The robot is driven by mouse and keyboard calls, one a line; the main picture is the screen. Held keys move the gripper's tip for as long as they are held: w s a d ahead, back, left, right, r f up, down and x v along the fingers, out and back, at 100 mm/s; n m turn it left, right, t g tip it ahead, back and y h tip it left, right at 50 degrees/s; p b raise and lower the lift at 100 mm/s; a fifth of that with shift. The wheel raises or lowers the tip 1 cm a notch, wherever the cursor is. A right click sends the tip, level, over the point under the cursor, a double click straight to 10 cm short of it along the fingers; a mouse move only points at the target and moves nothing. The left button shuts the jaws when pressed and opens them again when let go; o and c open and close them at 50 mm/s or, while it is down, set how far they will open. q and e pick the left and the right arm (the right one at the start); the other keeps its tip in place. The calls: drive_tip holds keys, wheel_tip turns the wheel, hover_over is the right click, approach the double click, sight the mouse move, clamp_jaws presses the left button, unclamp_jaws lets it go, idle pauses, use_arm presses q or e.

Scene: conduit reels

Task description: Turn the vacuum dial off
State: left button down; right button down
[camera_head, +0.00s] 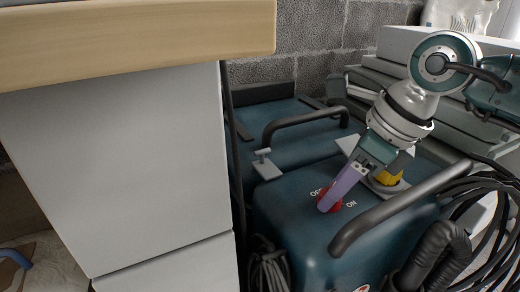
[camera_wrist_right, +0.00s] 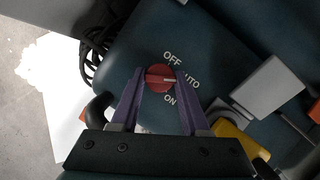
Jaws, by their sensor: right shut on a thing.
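The red vacuum dial (camera_wrist_right: 158,84) sits on top of the dark teal vacuum body (camera_head: 290,215), with OFF, AUTO and ON printed around it. In the right wrist view, the dial's white line lies nearly level, with its right end towards AUTO. My right gripper (camera_wrist_right: 160,72) has its purple fingers on either side of the dial and is shut on it. In the head view the right gripper (camera_head: 331,203) comes down from the upper right and hides part of the dial (camera_head: 337,206). My left gripper does not show.
A black handle bar (camera_head: 385,219) crosses the vacuum's front right, with another handle (camera_head: 305,121) behind. A yellow part (camera_head: 388,178) is close beside the gripper. A white cabinet (camera_head: 120,170) with a wooden top stands left. Black hoses (camera_head: 480,225) lie right.

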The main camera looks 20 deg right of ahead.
drive_tip(key=n+b, duration=0.1)
drive_tip(key=n+g+b, duration=0.1)
drive_tip(key=n, duration=0.1)
drive_tip(key=shift+w+d+f+y, duration=0.1)
drive_tip(key=shift+w+d+y, duration=0.05)
drive_tip(key=shift+y, duration=0.25)
drive_tip(key=n+b, duration=0.2)
drive_tip(key=shift+n+g+y, duration=0.3)
drive_tip(key=shift+g, duration=0.1)
drive_tip(key=n+g+b, duration=0.1)
drive_tip(key=n+b, duration=0.1)
drive_tip(key=n, duration=0.2)
drive_tip(key=shift+w+y+b, duration=0.15)
drive_tip(key=shift+y+b, duration=0.15)
drive_tip(key=shift+b, duration=0.1)
drive_tip(key=shift+n+g+b, duration=0.65)
drive_tip(key=shift+n+g, duration=0.05)
drive_tip(key=shift+n, duration=0.4)
drive_tip(key=shift+c, duration=1.9)
unclamp_jaws()
